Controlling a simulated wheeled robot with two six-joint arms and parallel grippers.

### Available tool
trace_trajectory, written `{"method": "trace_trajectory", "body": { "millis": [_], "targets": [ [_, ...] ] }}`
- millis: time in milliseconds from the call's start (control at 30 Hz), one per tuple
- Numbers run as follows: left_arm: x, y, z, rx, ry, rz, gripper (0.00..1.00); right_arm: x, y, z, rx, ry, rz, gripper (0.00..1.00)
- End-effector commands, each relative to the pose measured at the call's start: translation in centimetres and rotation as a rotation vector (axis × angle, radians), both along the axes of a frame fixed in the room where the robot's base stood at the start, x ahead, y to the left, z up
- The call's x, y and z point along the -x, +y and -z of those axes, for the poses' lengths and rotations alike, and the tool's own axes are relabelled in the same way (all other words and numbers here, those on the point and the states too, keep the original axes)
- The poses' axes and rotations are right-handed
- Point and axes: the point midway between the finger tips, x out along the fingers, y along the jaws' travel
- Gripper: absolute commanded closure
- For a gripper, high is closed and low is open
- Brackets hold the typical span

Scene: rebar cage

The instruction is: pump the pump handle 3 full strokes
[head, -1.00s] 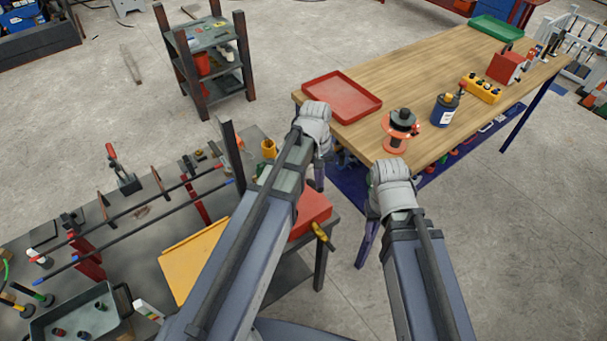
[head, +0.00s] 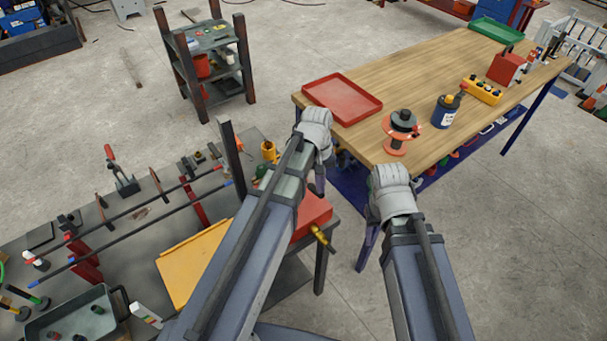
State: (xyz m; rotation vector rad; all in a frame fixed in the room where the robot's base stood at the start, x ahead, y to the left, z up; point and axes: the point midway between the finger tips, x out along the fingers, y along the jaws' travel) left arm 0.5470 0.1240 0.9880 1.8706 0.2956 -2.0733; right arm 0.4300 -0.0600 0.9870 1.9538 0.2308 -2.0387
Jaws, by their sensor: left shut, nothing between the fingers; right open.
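I cannot tell for sure which thing is the pump handle. A lever with a red grip (head: 112,157) stands tilted on a dark base on the grey bench at the left. A red box with a dark handle on top (head: 506,67) stands on the wooden table at the far right. My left gripper (head: 318,182) points down near the bench's right end, shut and empty, mostly hidden behind its wrist. My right gripper (head: 372,207) hangs by the wooden table's near corner, open, its fingers largely hidden by the wrist. Both are apart from the lever and the red box.
The wooden table (head: 425,75) carries a red tray (head: 342,98), an orange spool (head: 397,143), a blue bottle (head: 445,112) and a yellow button box (head: 481,89). The grey bench (head: 120,262) holds long bars (head: 130,212) and a yellow panel (head: 190,265). A shelf rack (head: 207,48) stands behind.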

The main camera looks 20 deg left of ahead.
Motion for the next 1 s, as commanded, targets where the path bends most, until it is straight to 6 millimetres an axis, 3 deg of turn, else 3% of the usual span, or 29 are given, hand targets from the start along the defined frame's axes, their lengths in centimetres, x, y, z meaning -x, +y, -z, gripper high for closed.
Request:
{"method": "trace_trajectory", "body": {
  "millis": [267, 633, 1000],
  "targets": [
    [0.2, -0.2, 1.4, 0.000, -0.001, 0.000, 1.00, 0.0, 0.0, 1.4, 0.000, 0.000, 0.000, 0.47],
    [0.2, -0.2, 1.4, 0.000, -0.001, 0.000, 1.00, 0.0, 0.0, 1.4, 0.000, 0.000, 0.000, 0.47],
    [0.3, -0.4, 2.8, 0.000, -0.001, -0.001, 1.00, 0.0, 0.0, 2.8, 0.000, 0.000, 0.000, 0.47]
  ]
}}
